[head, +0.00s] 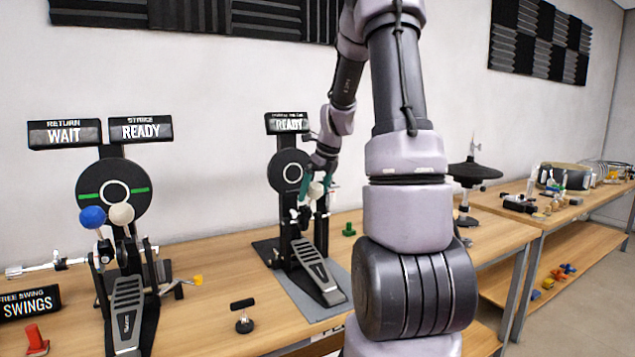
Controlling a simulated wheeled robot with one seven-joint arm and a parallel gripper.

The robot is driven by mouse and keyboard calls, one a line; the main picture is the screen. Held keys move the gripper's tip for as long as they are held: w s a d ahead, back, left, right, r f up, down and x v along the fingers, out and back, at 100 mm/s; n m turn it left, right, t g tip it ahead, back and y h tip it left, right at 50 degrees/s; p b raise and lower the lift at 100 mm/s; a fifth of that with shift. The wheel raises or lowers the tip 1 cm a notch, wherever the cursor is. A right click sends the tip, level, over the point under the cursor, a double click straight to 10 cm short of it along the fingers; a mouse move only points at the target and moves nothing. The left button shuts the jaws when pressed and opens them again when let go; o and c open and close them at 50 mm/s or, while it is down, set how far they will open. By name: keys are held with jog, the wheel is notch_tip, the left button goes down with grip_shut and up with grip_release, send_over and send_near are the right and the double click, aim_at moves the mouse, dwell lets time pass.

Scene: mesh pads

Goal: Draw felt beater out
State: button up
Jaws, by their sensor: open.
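A pale round beater head (316,190), which looks like the felt beater, stands upright on the right pedal (318,272), in front of a black round pad (288,171). My gripper (315,183) reaches down to this head with its teal fingers apart. The fingers appear to be on either side of the head; whether they touch it is too small to tell. The lower beater shaft is partly hidden among the pedal's posts. The left pedal (125,310) carries a blue ball beater (92,217) and a cream ball beater (122,213).
Signs above the left pad read WAIT (65,133) and READY (141,128). Another bench (535,215) stands right.

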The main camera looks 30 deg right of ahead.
jog(key=shift+f, duration=0.2)
jog(key=shift+c, duration=0.3)
jog(key=c, duration=1.4)
jog(key=shift+s+r, duration=0.75)
jog(key=shift+r, duration=0.3)
jog(key=shift+s+r, duration=0.7)
jog(key=shift+r, duration=0.3)
jog(key=shift+r, duration=0.1)
jog(key=shift+r, duration=1.4)
